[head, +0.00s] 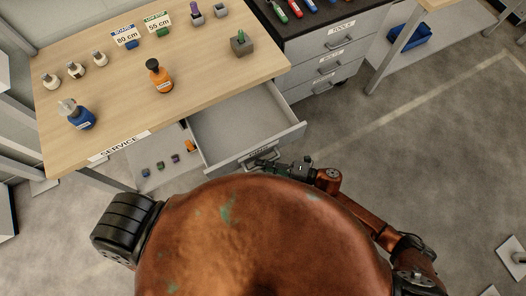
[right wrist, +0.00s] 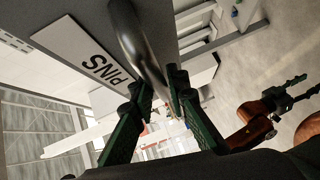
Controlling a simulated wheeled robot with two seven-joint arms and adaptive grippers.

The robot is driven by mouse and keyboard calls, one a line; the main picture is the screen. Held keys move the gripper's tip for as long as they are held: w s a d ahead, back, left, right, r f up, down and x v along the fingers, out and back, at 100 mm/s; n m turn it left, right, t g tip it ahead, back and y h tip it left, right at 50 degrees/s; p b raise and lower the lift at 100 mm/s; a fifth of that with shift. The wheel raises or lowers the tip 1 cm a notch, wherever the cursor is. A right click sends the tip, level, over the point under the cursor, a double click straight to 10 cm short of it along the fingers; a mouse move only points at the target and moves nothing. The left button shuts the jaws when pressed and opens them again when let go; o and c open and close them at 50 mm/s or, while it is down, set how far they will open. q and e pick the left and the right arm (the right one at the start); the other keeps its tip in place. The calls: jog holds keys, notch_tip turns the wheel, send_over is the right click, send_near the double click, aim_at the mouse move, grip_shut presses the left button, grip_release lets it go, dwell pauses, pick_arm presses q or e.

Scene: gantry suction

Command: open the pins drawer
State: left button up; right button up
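The pins drawer (head: 297,130) is pulled out from under the right part of the wooden service bench, and its grey inside looks empty. Its white PINS label (right wrist: 84,55) and dark curved handle (right wrist: 138,45) show close up in the right wrist view. My right gripper (right wrist: 160,87) has its green fingers on either side of the handle, closed onto it. In the head view the right gripper (head: 272,164) is at the drawer front, partly hidden by my body. A dark gripper on a copper arm, seemingly my left (right wrist: 288,92), shows at the right wrist view's right; its fingers are too small to judge.
The bench (head: 200,90) carries an orange bottle (head: 159,77), a blue bottle (head: 77,115) and small items. A grey tools cabinet (head: 325,65) stands right of the drawer. Small parts lie on a low shelf (head: 150,180).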

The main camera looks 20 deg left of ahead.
jog(key=o, duration=0.4)
jog(key=shift+c, duration=0.2)
jog(key=shift+d, duration=0.1)
jog(key=d+r, duration=0.1)
jog(key=d, duration=1)
jog(key=shift+w+d+r, duration=0.15)
jog(key=shift+d+r, duration=0.2)
